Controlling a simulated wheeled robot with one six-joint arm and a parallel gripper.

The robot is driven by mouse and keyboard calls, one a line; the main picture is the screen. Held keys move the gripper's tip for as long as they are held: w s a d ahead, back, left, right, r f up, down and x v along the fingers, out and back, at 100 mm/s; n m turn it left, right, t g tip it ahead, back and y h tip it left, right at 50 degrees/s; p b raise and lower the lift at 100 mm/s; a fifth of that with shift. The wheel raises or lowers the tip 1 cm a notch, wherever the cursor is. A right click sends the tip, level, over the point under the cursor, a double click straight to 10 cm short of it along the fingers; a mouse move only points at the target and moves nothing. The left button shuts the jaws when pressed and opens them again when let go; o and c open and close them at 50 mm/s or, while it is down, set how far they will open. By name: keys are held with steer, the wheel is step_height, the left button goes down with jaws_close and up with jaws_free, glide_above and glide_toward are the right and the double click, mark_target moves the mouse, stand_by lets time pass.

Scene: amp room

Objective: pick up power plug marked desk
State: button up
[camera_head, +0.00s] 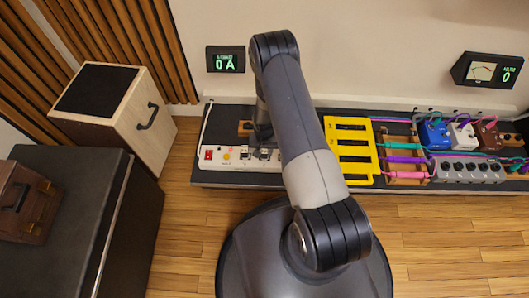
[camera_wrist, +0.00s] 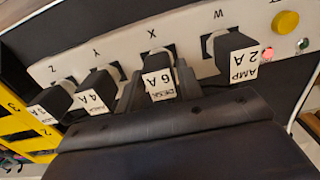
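The desk plug (camera_wrist: 159,84) is a dark block with a white label, upside down, reading DESK 6 A. In the wrist view it sits at socket X of the white power strip (camera_wrist: 190,48). My gripper (camera_wrist: 158,88) has one finger on each side of this plug. The fingers look very close to its sides, but I cannot tell whether they press on it. The AMP 2 A plug (camera_wrist: 237,57) is at socket W, to the right. The 4 A plug (camera_wrist: 98,91) and the 5 A plug (camera_wrist: 50,102) are to the left. In the head view my arm hides the desk plug.
The power strip (camera_head: 212,165) lies on a dark board beside a yellow rack (camera_head: 350,152). Cables and pedals, including a blue one (camera_head: 434,134), are further right. A wall meter (camera_head: 225,60) reads 0 A. A wooden box (camera_head: 117,104) and a dark case (camera_head: 85,205) stand left.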

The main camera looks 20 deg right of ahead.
steer(key=c, duration=0.6)
steer(key=shift+r, duration=0.1)
steer(key=shift+c, duration=0.2)
